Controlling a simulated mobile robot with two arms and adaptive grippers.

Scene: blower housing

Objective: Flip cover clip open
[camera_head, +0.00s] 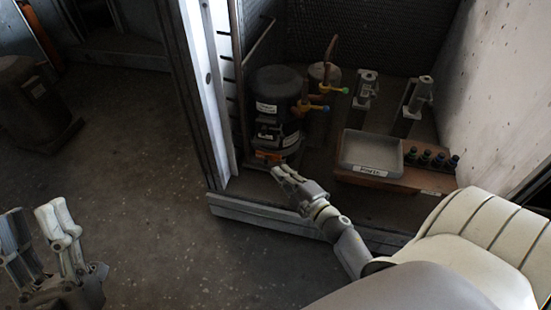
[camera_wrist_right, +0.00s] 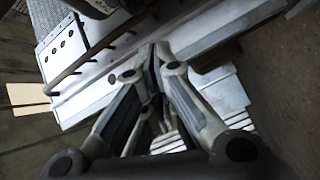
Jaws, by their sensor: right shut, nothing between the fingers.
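A black cylindrical unit (camera_head: 277,110) with white labels and an orange label (camera_head: 269,156) low on its front stands inside the open housing. I cannot make out the cover clip for certain on it. My right gripper (camera_head: 279,172) is shut and empty, with its tips just below and in front of the orange label; I cannot tell whether they touch the unit. In the right wrist view the two fingers meet at their tips (camera_wrist_right: 153,58). My left gripper (camera_head: 37,212) is open and empty at the lower left, away from the housing.
A grey tray labelled "PARTS" (camera_head: 371,151) sits right of the unit, beside several dark bottles (camera_head: 425,157). Two grey fittings (camera_head: 366,88) stand behind. Pipes with yellow and blue valves (camera_head: 322,87) adjoin the unit.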

